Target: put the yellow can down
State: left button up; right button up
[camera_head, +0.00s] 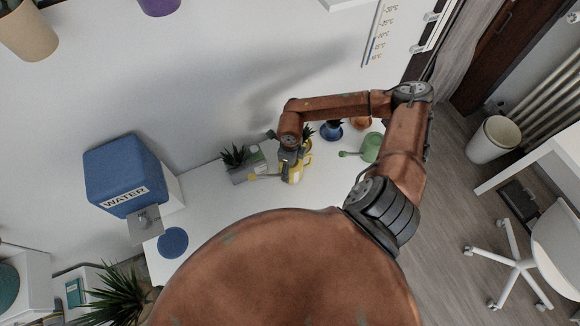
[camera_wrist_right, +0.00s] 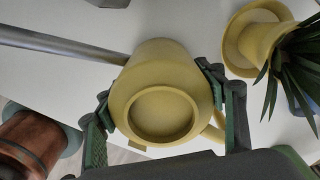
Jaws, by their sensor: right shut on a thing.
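The yellow can (camera_head: 293,175) is a watering can, over the white desk in the head view, with its spout to the left and its handle to the right. It fills the middle of the right wrist view (camera_wrist_right: 163,107), one round end facing the camera. My right gripper (camera_head: 290,152) is shut on it, with dark green fingers on either side of its body (camera_wrist_right: 160,105). I cannot tell whether the can touches the desk. My left gripper is not in view.
A grey planter (camera_head: 240,174) stands left of the can. A green watering can (camera_head: 371,148) and a blue pot (camera_head: 331,131) are to the right. A yellow pot (camera_wrist_right: 258,38) with a spiky plant is close by. A blue water tank (camera_head: 122,172) is farther left.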

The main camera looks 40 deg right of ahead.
jog(key=shift+f, duration=0.1)
jog(key=o, duration=0.8)
jog(key=shift+f, duration=0.1)
jog(key=o, duration=0.5)
